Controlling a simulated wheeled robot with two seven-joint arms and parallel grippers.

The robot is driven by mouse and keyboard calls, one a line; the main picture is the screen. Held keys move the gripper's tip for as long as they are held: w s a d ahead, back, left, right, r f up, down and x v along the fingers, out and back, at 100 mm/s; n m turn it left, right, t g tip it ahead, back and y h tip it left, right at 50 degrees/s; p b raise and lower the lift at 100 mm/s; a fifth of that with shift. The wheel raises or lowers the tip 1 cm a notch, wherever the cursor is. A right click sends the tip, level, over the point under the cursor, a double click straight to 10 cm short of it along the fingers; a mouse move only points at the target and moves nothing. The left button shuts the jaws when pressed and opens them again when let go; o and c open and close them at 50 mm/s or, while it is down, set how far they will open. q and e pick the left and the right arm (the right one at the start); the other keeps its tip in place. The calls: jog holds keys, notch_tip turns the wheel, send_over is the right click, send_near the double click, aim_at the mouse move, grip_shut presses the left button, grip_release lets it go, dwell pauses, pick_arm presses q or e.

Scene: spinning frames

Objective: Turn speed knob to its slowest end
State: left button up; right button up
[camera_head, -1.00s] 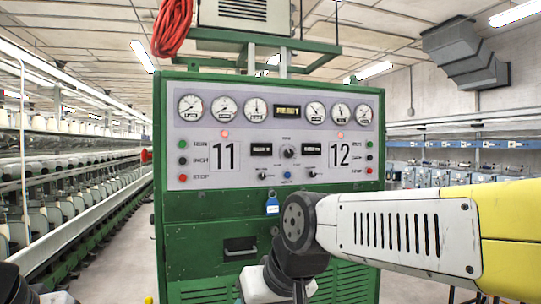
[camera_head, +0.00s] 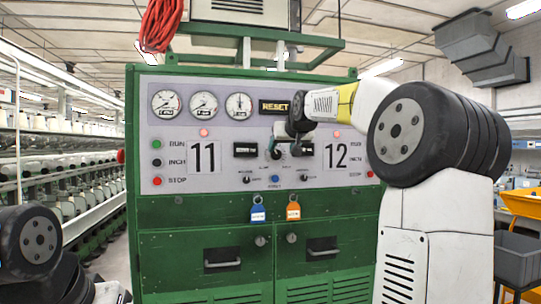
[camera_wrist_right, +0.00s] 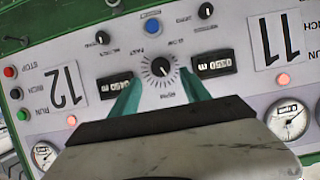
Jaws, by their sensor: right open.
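The speed knob (camera_wrist_right: 158,70) is a small black round knob with dial marks around it, on the grey panel (camera_wrist_right: 226,38) in the upside-down right wrist view. Its pointer is too small to read surely. My right gripper (camera_wrist_right: 158,80) is open, with teal fingers either side of the knob in the picture; I cannot tell whether they touch it. In the head view my right gripper (camera_head: 286,144) is at the middle of the panel and hides the knob. My left arm shows at the lower left, but its gripper is out of view.
Two counters (camera_wrist_right: 214,63) flank the knob. A blue button (camera_wrist_right: 152,26) and two small black knobs (camera_wrist_right: 103,38) are near it. Blue and orange tags (camera_head: 293,211) hang below the panel on the green cabinet (camera_head: 200,287). A spinning frame runs along the left.

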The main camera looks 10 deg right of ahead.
aim_at(277, 154)
jog(key=x, duration=0.6)
jog(key=shift+w+f, duration=0.2)
jog(key=shift+w, duration=0.05)
jog(key=shift+a, duration=0.1)
grip_shut()
